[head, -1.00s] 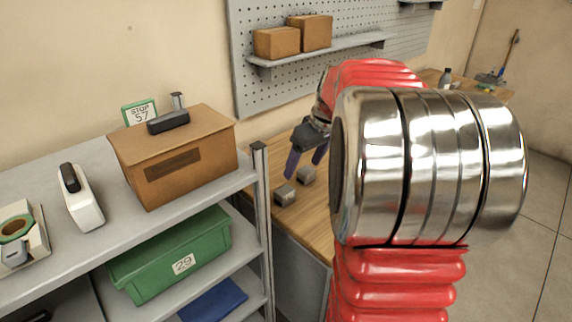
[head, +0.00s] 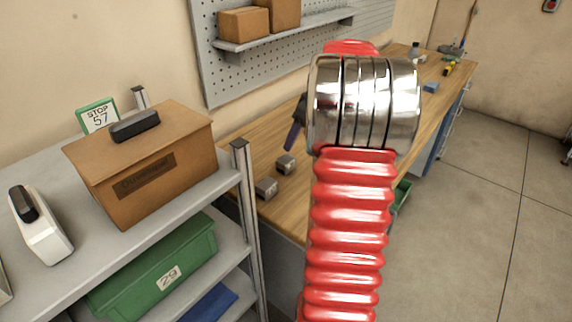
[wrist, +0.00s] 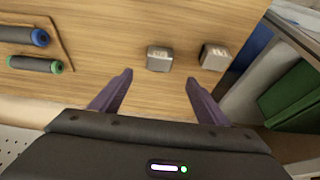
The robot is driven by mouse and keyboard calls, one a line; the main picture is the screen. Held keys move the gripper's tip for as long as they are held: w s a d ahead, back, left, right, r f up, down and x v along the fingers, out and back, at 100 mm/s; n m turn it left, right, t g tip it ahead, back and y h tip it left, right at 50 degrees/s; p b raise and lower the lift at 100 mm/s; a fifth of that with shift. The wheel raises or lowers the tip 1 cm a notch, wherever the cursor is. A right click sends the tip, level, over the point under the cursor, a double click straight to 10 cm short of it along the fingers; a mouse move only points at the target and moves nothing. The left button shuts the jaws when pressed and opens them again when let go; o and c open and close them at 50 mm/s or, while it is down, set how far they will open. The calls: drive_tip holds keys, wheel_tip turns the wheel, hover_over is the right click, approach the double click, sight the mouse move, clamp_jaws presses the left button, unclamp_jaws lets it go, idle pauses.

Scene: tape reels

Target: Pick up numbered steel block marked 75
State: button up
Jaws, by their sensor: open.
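Two small grey steel blocks sit on the wooden bench. In the wrist view, one block (wrist: 159,58) lies ahead of the gap between my fingers, and the other block (wrist: 215,57) is to its right, near the bench edge. Both have marks on top, too small to read, so I cannot tell which is 75. In the head view they show as a farther block (head: 285,164) and a nearer block (head: 266,188). My gripper (wrist: 158,80) is open and empty, its purple fingers apart and clear of both blocks. In the head view my arm hides most of it.
A grey shelf unit (head: 240,150) with a cardboard box (head: 190,150) and green bin (head: 170,262) stands left of the blocks. Dark rolls with blue and green ends (wrist: 35,64) lie at the wrist view's left. The bench (wrist: 110,40) between is clear.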

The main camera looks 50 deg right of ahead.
sight(287, 159)
drive_tip(key=shift+x, duration=4.35)
drive_tip(key=shift+x, duration=2.55)
drive_tip(key=shift+w+d, duration=0.1)
drive_tip(key=shift+c, duration=0.2)
drive_tip(key=shift+r, duration=0.1)
drive_tip(key=c, duration=1.4)
